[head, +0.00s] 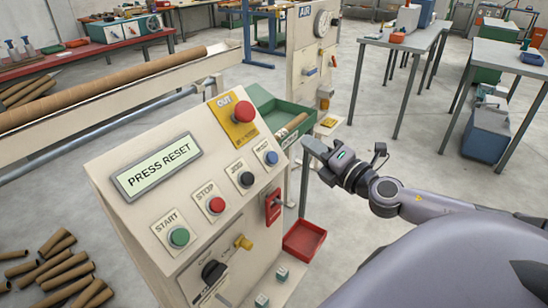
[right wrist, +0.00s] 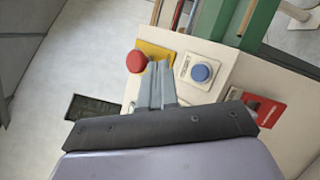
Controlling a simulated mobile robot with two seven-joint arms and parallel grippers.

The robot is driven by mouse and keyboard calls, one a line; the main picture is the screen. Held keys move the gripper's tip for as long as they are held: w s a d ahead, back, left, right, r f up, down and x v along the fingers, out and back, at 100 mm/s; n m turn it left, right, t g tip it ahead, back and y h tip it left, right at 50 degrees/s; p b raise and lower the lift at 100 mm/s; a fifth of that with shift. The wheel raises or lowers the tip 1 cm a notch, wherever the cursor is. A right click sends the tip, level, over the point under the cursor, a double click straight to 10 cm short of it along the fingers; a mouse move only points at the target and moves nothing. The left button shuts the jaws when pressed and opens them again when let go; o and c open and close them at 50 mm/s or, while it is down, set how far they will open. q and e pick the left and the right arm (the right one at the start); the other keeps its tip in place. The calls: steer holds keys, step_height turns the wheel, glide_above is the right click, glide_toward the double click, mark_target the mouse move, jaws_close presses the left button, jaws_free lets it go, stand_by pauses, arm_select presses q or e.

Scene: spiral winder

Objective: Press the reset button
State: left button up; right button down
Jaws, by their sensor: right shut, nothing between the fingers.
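A sloped cream control panel shows the words PRESS RESET on its display (head: 157,172). A blue button (head: 271,158) sits at the right end of the button row. Its label is too small to read surely; the blue button also shows in the right wrist view (right wrist: 201,73). My right gripper (head: 311,146) is shut and empty, to the right of the blue button and apart from it. In the right wrist view its closed fingers (right wrist: 158,72) point at the panel between the red mushroom button (right wrist: 137,61) and the blue button. My left gripper is not in view.
The row also holds a green START button (head: 179,237), a red STOP button (head: 216,205) and a black button (head: 246,180). A red mushroom button (head: 243,112) stands out on a yellow plate. A green tray (head: 278,112) lies behind the panel.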

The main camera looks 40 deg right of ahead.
mark_target(273, 158)
steer(key=w+a+f+b, duration=0.1)
steer(key=w+f+b, duration=0.4)
steer(key=w, duration=0.1)
steer(key=shift+w+a+f, duration=0.15)
steer(key=shift+a+f, duration=0.1)
steer(key=shift+a, duration=0.15)
stand_by(2.1)
steer(key=shift+w+a+f, duration=0.1)
steer(key=shift+w+f, duration=0.2)
steer(key=shift+w+f+b, duration=0.25)
steer(key=shift+w+b, duration=0.05)
steer(key=shift+b, duration=0.15)
stand_by(0.6)
steer(key=shift+s+r, duration=0.1)
steer(key=shift+s, duration=0.05)
steer(key=shift+s+r+p, duration=0.4)
steer(key=shift+s+r, duration=0.05)
stand_by(0.4)
